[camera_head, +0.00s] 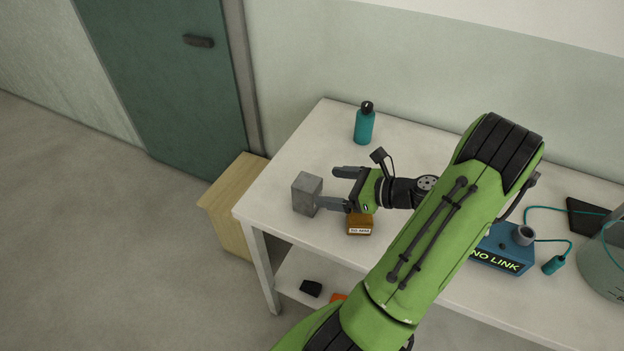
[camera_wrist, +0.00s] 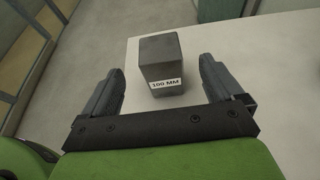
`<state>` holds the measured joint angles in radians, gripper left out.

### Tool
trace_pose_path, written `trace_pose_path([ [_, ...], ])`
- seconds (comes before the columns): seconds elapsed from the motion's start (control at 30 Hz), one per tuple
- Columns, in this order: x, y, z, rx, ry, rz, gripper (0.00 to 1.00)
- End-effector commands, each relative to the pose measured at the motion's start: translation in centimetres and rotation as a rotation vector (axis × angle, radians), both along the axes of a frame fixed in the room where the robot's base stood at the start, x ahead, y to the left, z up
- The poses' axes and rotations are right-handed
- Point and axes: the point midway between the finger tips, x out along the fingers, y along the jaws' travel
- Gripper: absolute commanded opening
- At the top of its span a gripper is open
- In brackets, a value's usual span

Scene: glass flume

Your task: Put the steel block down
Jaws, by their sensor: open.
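The steel block (camera_head: 306,195) is a grey cube standing upright on the white table (camera_head: 283,166), near its left end. In the wrist view the block (camera_wrist: 163,62) shows a white label reading "100 MM" on its near face. My gripper (camera_head: 336,187) is open beside the block, on its right in the head view. In the wrist view the two fingers of my gripper (camera_wrist: 160,80) stand apart, one to each side of the block, with visible gaps. The block lies just beyond or between the fingertips, and nothing is held.
A smaller brown block (camera_head: 359,224) with a label sits just below my gripper. A teal bottle (camera_head: 364,124) stands at the back. A blue box (camera_head: 503,248) reading "NO LINK" and a glass vessel (camera_head: 602,262) are at the right. A wooden cabinet (camera_head: 232,205) stands left of the table.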

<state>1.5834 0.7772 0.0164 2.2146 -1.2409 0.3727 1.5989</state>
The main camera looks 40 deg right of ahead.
Motion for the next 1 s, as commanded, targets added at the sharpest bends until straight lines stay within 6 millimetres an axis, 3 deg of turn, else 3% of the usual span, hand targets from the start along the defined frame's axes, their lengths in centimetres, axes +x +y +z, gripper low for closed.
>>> trace_pose_path([
  [0.13, -1.9, -0.7, 0.9, -0.001, 0.0, -0.001, 0.94],
  [0.27, -1.3, 0.6, 1.3, -0.081, 0.025, 0.083, 0.94],
  [0.37, 0.8, 4.5, 2.2, -0.3, 0.079, 0.309, 0.94],
  [0.43, 2.0, 8.1, 3.0, -0.515, 0.109, 0.527, 0.94],
  [0.57, 2.1, 14.7, 5.2, -0.942, 0.106, 0.951, 0.94],
  [0.7, -0.4, 20.8, 8.5, -1.423, 0.002, 1.388, 0.94],
  [0.8, -3.4, 23.6, 10.9, -1.746, -0.123, 1.635, 0.94],
  [0.9, -6.3, 24.9, 12.7, -1.994, -0.253, 1.792, 0.94],
  [1.0, -8.1, 25.2, 13.5, -2.136, -0.343, 1.868, 0.94],
])
